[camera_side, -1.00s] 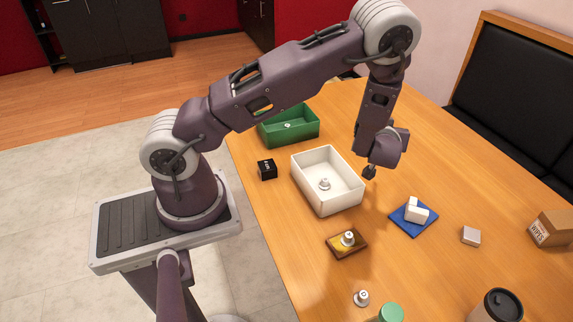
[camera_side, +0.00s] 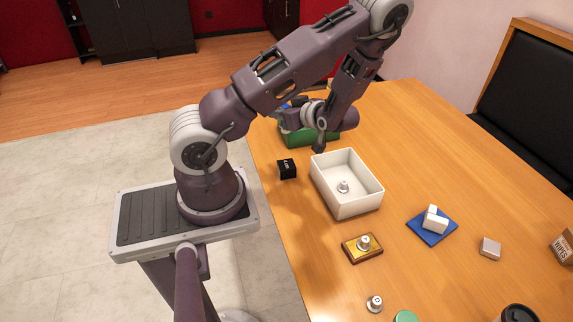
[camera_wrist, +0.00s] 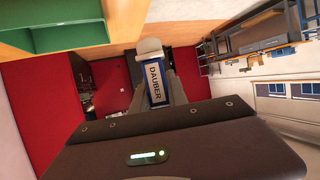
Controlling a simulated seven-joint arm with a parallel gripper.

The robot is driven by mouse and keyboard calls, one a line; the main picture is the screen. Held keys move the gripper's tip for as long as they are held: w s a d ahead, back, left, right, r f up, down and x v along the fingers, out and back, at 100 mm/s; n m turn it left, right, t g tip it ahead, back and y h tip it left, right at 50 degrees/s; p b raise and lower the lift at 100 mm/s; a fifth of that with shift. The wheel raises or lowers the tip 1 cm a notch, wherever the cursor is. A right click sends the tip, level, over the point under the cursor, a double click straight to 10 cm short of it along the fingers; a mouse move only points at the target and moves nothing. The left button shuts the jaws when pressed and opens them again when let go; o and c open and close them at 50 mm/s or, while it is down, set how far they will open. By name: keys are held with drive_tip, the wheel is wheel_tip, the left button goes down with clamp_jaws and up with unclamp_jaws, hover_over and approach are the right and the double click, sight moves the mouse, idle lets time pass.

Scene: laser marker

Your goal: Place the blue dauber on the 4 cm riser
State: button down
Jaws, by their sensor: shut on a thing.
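The blue dauber (camera_wrist: 157,80) has a blue and white label reading "DAUBER" and a white cap, which points away from the gripper body in the wrist view. My gripper (camera_wrist: 158,86) is shut on it, with a finger on each side. In the side view, a small blue patch, probably the dauber (camera_side: 284,106), shows left of my wrist, near the green bin; my fingers are mostly hidden there. A small black block (camera_side: 287,169) with white lettering, possibly the riser, stands on the table left of the white bin. Its lettering is too small to read surely.
The green bin (camera_side: 308,138) is partly behind my arm; it also shows in the wrist view (camera_wrist: 75,37). The white bin (camera_side: 347,205) holds a small white piece. A brown-and-gold plate (camera_side: 352,255), blue mat (camera_side: 425,235) and grey block (camera_side: 490,249) stand farther right.

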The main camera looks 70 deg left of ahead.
hover_over(286, 169)
drive_tip(key=a, duration=0.4)
drive_tip(key=f, duration=1.2)
drive_tip(key=shift+s+a, duration=0.1)
drive_tip(key=shift+a, duration=0.1)
drive_tip(key=shift+f, duration=0.2)
drive_tip(key=c, duration=1.3)
unclamp_jaws()
